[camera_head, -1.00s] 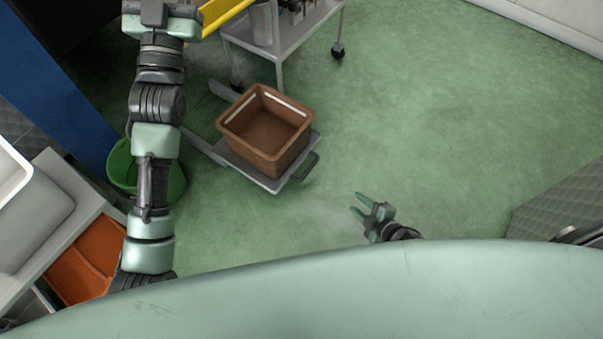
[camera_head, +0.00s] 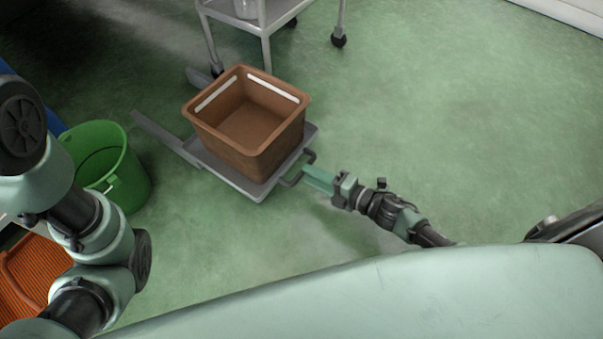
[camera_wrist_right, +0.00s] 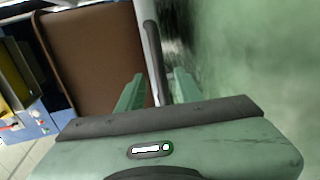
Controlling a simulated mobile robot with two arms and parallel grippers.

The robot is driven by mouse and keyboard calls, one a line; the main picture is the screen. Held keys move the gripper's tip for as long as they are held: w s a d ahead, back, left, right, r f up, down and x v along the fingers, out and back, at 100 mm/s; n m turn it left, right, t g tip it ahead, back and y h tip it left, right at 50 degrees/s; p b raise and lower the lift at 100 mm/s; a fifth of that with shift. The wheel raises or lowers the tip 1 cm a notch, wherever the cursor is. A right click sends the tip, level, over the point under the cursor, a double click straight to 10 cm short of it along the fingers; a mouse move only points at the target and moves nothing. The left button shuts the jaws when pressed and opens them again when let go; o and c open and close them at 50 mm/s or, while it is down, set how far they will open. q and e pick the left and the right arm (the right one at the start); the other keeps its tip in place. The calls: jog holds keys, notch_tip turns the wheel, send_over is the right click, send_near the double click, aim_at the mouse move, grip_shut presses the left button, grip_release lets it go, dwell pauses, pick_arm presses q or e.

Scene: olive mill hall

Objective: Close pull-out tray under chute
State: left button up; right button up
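The pull-out tray (camera_head: 233,182) is a flat grey platform low over the green floor, with two grey rails running back up-left from it. A brown crate (camera_head: 248,147) stands on it. The tray's dark handle (camera_head: 311,155) is on its right side. My right gripper (camera_head: 308,175) is at the handle. In the right wrist view, the handle bar (camera_wrist_right: 153,55) runs between the two green fingertips of the right gripper (camera_wrist_right: 157,88), which stand apart with narrow gaps beside the bar. The brown crate (camera_wrist_right: 95,55) fills the upper left there. My left gripper is out of view.
A green bucket (camera_head: 108,165) stands left of the tray. A grey wheeled trolley (camera_head: 266,25) stands behind it. An orange ribbed container (camera_head: 32,275) is at lower left, near my left arm. The floor right of the tray is clear.

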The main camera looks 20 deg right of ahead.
jog(key=shift+b+x, duration=0.75)
jog(key=shift+x, duration=1.25)
grip_shut()
